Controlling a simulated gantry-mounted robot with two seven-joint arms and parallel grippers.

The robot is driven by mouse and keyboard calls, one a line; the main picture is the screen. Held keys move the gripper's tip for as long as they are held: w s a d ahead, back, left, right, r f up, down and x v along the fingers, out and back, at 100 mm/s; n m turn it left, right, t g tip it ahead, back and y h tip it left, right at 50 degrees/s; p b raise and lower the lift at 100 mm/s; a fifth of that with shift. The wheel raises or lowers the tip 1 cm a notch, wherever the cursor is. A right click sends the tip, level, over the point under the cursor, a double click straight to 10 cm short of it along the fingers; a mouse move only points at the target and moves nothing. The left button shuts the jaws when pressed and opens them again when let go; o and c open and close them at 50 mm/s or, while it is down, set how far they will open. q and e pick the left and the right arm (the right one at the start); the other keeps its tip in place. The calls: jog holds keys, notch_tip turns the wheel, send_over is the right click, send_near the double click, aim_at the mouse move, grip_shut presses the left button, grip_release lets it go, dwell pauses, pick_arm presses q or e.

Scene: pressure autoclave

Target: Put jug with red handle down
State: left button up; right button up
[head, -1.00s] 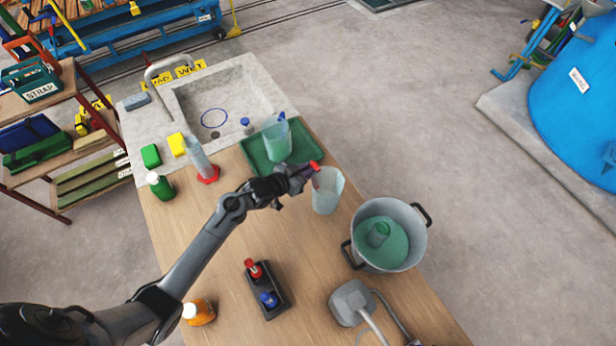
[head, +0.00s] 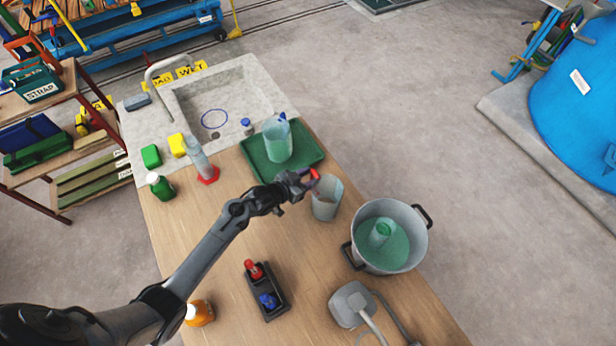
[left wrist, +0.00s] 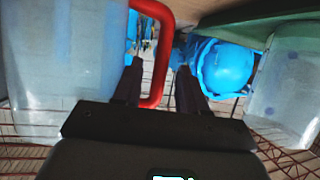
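The clear jug with the red handle (head: 327,202) appears upright on the wooden table, between the green tray and the big pot. Its red handle also shows in the left wrist view (left wrist: 168,50), with the jug's pale wall (left wrist: 65,65) large at the left. My left gripper (head: 304,184) is at the handle. Its fingers (left wrist: 161,75) stand apart on either side of the handle, with a visible gap at the right finger. The gripper hides part of the handle in the head view. My right gripper is not in view.
A second jug with a blue handle (head: 277,143) stands in the green tray (head: 312,155). A metal pot (head: 398,222) with green liquid stands close on the right. A black caddy (head: 277,300) with red and blue items is nearer.

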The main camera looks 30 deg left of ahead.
pick_arm(q)
jog(key=v, duration=1.2)
jog(key=shift+p, duration=0.35)
jog(key=shift+r, duration=0.15)
